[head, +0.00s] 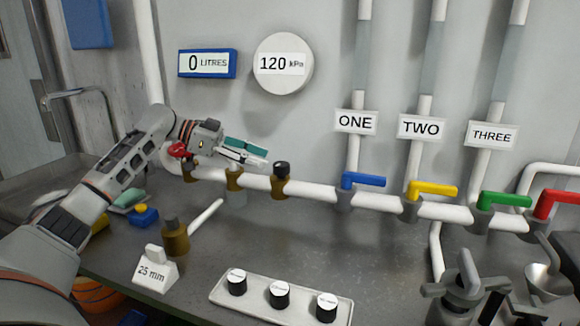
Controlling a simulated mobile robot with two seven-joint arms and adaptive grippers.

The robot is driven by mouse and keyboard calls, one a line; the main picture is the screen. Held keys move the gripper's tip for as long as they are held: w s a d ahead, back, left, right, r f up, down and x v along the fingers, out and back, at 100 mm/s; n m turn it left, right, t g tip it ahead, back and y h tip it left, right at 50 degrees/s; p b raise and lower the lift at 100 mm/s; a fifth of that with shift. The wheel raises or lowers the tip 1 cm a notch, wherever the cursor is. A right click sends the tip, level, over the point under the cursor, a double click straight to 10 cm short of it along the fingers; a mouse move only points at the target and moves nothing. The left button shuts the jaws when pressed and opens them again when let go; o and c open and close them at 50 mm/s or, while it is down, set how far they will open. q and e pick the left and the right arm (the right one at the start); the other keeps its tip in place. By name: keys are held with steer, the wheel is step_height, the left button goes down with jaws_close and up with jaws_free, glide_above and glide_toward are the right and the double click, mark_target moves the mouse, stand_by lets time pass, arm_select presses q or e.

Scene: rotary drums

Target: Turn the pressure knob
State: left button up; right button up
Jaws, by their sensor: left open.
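A black knob (281,168) sits on a brass fitting on the white horizontal pipe, left of the blue lever. No label on it can be read. My left gripper (262,158) reaches in from the left over the pipe, with its fingers pointing right towards the black knob. It is open, with teal on its fingers and nothing visible between them. Its fingertips look just short of the knob; a small gap shows in the picture, but the depth is hard to tell. A round gauge (283,64) on the wall above reads 120 kPa.
Blue (363,180), yellow (432,189), green (505,199) and red (557,203) levers line the pipe to the right. A tray (250,304) with three black caps, a "25 mm" block (155,270) and grey metal fittings (466,288) stand on the counter. A blue display (207,64) reads 0 litres.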

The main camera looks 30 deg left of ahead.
mark_target(279, 164)
arm_select(q)
steer(key=shift+x, duration=3.45)
steer(key=shift+s+d+r, duration=0.1)
steer(key=c, duration=1.1)
